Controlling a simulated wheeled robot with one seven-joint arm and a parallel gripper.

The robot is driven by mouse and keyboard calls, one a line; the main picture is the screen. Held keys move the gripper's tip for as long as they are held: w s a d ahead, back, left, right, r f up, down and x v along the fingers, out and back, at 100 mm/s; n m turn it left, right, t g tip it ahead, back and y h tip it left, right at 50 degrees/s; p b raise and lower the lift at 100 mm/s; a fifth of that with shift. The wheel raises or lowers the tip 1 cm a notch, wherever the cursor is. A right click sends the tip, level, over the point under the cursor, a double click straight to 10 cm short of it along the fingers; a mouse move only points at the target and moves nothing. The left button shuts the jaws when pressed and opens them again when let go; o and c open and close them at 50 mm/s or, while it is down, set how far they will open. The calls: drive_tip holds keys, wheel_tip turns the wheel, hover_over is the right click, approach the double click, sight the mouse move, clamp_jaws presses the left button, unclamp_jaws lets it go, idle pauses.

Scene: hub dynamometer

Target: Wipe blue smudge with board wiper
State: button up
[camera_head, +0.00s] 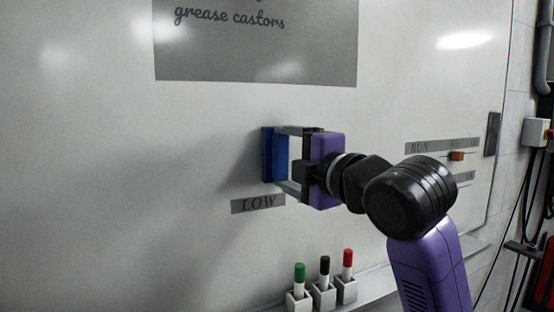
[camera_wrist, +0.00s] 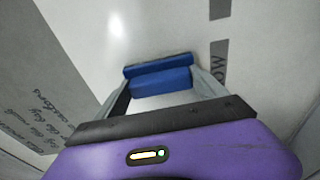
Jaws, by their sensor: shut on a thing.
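The blue board wiper (camera_head: 268,156) is between the fingers of my gripper (camera_head: 281,160), its long side upright in the head view. My gripper is shut on it and holds it at the whiteboard (camera_head: 110,130), just above the LOW label (camera_head: 258,203). The wiper also shows in the wrist view (camera_wrist: 160,82), across the tips of my gripper (camera_wrist: 161,85). The wiper's face is towards the board; I cannot tell whether it touches. I see no blue smudge in either view; the wiper and gripper hide part of the board.
A grey note reading "grease castors" (camera_head: 255,50) is above the wiper. Green, black and red markers (camera_head: 324,275) stand in holders at the tray (camera_head: 380,290) below. A RUN slider panel (camera_head: 440,147) is to the right. The board left of the wiper is clear.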

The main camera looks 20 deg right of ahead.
drive_tip(key=d, duration=0.7)
drive_tip(key=shift+b, duration=0.4)
drive_tip(key=shift+a, duration=0.1)
drive_tip(key=shift+s+a, duration=0.1)
drive_tip(key=shift+a, duration=3.45)
drive_tip(key=shift+a+p, duration=0.3)
drive_tip(key=shift+a, duration=1.4)
drive_tip(key=shift+s, duration=2.85)
drive_tip(key=shift+p, duration=0.3)
